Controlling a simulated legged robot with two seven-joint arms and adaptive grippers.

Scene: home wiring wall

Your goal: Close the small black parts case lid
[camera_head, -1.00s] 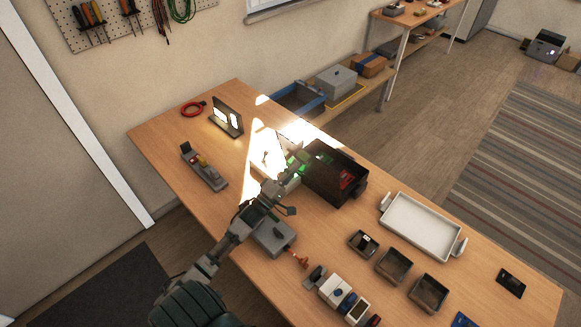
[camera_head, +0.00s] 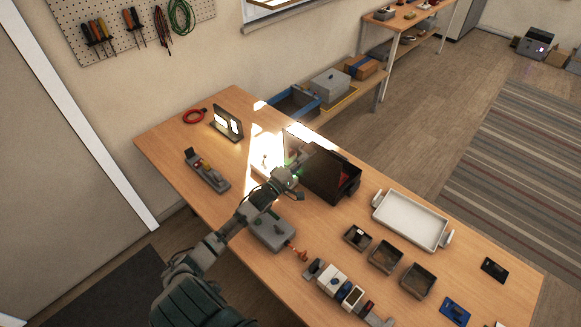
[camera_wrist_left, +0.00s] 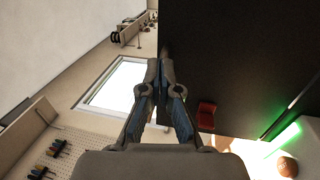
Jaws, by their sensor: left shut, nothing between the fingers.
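The small black parts case stands on the wooden table near the middle of the head view, and its tray (camera_head: 351,186) shows at the right. Its black lid (camera_head: 320,170) is tilted up, partly over the tray; some red contents show in the gap. My left gripper (camera_head: 295,174) is shut and empty at the lid's left side. In the left wrist view, the dark lid panel (camera_wrist_left: 240,60) fills the right of the picture, beside the shut fingers (camera_wrist_left: 163,65). I cannot tell whether they touch it. My right gripper is not in view.
A grey box (camera_head: 272,231) sits under my left forearm. A white tray (camera_head: 411,220) and several small open bins (camera_head: 385,256) lie to the right of the case. A black stand (camera_head: 227,124) and a red ring (camera_head: 194,116) are at the far left.

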